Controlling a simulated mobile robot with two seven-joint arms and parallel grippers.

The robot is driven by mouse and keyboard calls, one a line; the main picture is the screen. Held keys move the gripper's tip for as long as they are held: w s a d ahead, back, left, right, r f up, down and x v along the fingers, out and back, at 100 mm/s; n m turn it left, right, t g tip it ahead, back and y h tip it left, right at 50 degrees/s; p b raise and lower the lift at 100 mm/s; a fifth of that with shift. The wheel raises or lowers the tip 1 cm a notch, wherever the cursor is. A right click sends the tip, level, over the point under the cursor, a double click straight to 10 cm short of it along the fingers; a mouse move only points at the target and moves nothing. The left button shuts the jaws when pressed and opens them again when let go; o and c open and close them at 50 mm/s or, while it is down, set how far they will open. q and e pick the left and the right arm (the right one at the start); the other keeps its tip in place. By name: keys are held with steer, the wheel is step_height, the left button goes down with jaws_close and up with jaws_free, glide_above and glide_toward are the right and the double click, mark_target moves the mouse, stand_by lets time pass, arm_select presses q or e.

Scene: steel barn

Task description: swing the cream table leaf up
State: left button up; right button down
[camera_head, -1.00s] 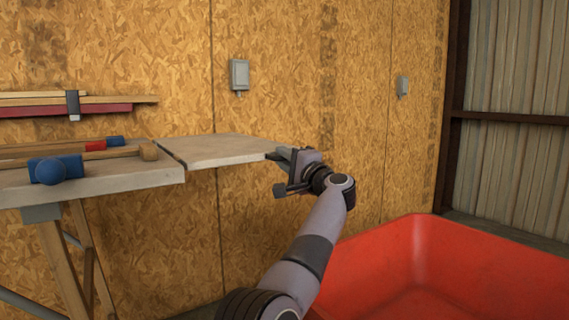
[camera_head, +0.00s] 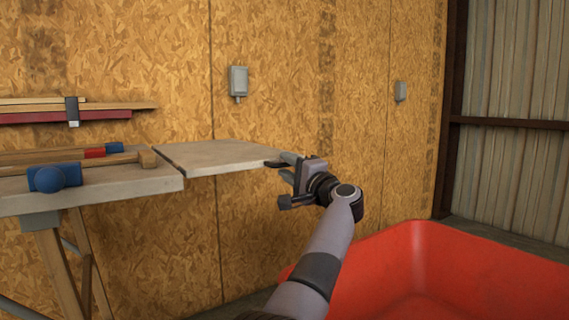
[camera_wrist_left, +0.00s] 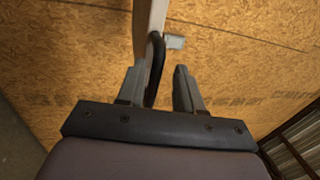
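The cream table leaf (camera_head: 218,156) is up, about level with the fixed worktop (camera_head: 110,187), with a thin dark gap between them. Its pale edge shows end-on in the left wrist view (camera_wrist_left: 148,20). A dark curved handle (camera_wrist_left: 155,72) is at the leaf's free end. My left gripper (camera_head: 286,167) is at that right end. In the left wrist view its fingers (camera_wrist_left: 160,78) stand apart, one on each side of the handle; the handle lies close to the left finger, with a gap to the right one. Whether it touches is unclear. My right gripper is out of view.
A blue-headed mallet (camera_head: 60,178) and another tool with red and blue parts (camera_head: 104,151) lie on the worktop. A large red bin (camera_head: 420,275) stands at the lower right. Boards (camera_head: 110,105) hang on the wooden wall behind. Space under the leaf looks clear.

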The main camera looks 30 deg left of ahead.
arm_select(q)
steer(key=v, duration=0.5)
steer(key=shift+p, duration=0.4)
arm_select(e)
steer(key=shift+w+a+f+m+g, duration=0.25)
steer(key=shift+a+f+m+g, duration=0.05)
